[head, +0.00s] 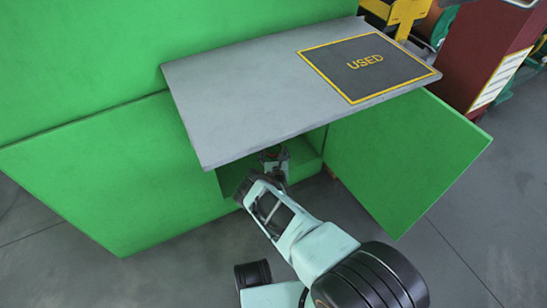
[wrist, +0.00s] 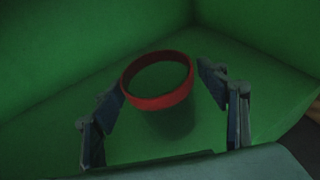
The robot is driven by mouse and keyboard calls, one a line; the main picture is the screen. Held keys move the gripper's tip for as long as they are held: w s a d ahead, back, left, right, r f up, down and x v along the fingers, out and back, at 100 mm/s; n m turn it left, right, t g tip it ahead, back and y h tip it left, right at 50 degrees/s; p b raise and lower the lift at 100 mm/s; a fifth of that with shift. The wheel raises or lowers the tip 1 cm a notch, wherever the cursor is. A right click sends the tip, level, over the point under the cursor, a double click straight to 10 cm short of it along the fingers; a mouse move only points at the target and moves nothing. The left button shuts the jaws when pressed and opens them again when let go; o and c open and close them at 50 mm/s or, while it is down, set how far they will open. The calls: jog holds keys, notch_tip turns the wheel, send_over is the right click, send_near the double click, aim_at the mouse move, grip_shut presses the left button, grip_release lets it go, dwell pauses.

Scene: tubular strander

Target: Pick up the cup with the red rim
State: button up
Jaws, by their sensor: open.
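The cup with the red rim (wrist: 160,102) stands in the middle of the wrist view, inside a green compartment. Its body below the rim is dark and hard to make out against the green floor. My gripper (wrist: 161,86) is open, with one finger to the left of the cup and one to the right. The cup is between the fingers, and I see no clear contact. In the head view my arm reaches under the grey worktop (head: 240,95) into the compartment.
The green door (head: 400,150) stands open to the right of my arm. Green walls (wrist: 80,50) enclose the cup closely. A dark mat marked USED (head: 360,75) with a yellow border lies on the worktop. A red cabinet (head: 490,50) stands at the upper right.

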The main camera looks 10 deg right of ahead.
jog(key=c, duration=1.2)
jog(key=shift+c, duration=0.2)
jog(key=shift+r, duration=0.25)
